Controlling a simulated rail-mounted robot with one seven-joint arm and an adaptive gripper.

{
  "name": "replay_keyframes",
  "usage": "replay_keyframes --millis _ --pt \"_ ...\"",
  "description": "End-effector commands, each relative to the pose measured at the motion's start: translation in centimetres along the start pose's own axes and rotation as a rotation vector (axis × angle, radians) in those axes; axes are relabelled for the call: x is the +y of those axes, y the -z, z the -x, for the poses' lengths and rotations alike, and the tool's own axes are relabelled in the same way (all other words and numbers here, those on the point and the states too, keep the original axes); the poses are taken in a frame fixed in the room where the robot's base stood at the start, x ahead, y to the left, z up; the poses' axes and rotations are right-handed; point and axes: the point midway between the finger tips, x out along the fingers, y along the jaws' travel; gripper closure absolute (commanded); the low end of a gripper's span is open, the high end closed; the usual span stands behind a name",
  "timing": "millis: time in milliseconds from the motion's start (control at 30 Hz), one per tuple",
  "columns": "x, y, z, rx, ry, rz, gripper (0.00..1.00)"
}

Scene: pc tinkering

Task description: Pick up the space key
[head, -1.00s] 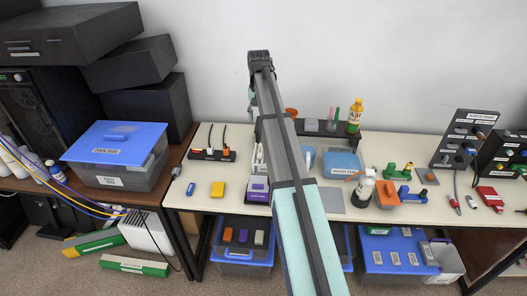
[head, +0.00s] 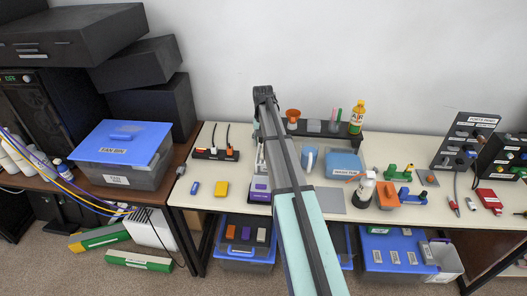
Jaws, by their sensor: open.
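I cannot make out which item is the space key; no label is readable at this size. My arm reaches up through the middle of the head view and covers part of the table.
A dark strip with cables (head: 215,154) stands at the back left. An orange cup (head: 293,116) and a yellow-red bottle (head: 356,118) stand along the back. Free table shows at front left.

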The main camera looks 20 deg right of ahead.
Motion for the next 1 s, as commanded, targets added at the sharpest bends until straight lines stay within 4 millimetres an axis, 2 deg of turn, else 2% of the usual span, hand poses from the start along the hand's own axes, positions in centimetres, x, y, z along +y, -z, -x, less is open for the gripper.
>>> replay_keyframes --millis 167,400,667,700,833,1000 --pt "0.0 -0.1 -1.4 -0.002 0.000 0.000 0.48" --pt "0.1 -0.1 -4.3 -0.002 0.000 0.000 0.48" --pt "0.0 0.0 -4.9 0.000 0.000 0.000 0.48" --pt "0.0 0.0 -4.9 0.000 0.000 0.000 0.51" --pt "0.0 0.0 -4.8 0.000 0.000 0.000 0.89" --pt "0.0 0.0 -4.8 0.000 0.000 0.000 0.92"
